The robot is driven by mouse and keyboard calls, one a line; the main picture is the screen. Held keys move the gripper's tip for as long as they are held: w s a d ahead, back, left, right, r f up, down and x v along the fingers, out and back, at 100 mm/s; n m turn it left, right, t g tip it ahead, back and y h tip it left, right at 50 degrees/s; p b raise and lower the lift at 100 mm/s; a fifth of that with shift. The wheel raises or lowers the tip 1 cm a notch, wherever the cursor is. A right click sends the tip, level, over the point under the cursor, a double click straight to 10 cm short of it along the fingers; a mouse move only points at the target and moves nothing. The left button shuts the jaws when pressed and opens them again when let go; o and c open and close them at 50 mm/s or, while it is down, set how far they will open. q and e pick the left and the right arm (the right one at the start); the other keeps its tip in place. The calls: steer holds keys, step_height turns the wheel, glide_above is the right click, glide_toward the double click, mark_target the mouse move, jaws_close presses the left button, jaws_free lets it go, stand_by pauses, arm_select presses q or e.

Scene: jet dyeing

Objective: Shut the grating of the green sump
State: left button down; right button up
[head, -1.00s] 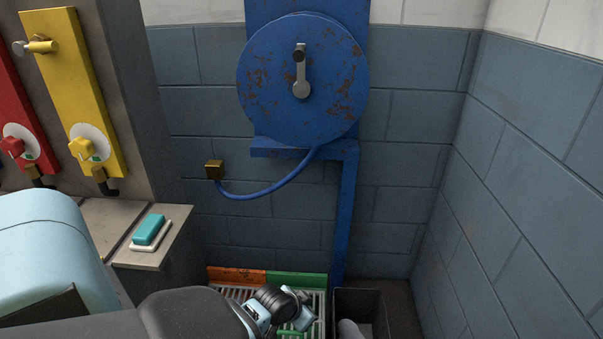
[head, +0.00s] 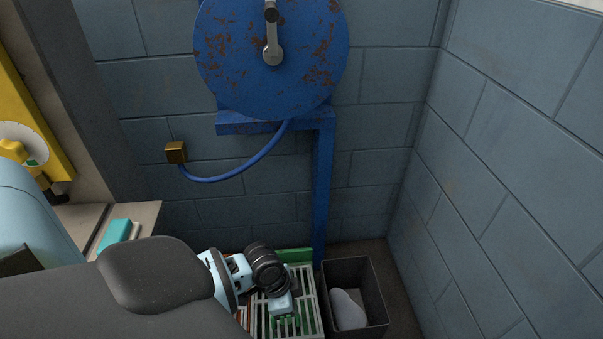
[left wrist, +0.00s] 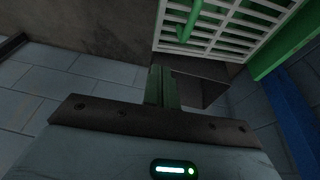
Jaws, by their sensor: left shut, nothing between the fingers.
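The green sump's grating (head: 306,298) is a pale slatted panel at the bottom of the head view, partly hidden by my left arm. A green rim (head: 296,255) shows behind it. In the left wrist view the grating (left wrist: 235,28) is at the top, with a green handle (left wrist: 190,22) on it and a green side (left wrist: 272,52) at the right. I cannot tell its exact tilt. My left gripper (head: 281,306) is over the grating in the head view. In the left wrist view its fingers (left wrist: 161,88) are shut and empty, apart from the handle. My right gripper is out of view.
A dark open bin (head: 373,290) with a grey object (head: 347,309) inside stands right of the grating. A blue post (head: 322,195) and a rusty blue drum (head: 270,60) stand behind. A ledge with a teal soap bar (head: 119,233) is at left; walls close off the back and right.

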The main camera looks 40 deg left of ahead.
arm_select(q)
steer(key=b, duration=0.4)
glide_toward(308, 336)
steer(key=x, duration=0.5)
steer(key=shift+w+d, duration=0.1)
steer(key=shift+w, duration=0.05)
steer(key=shift+f, duration=0.65)
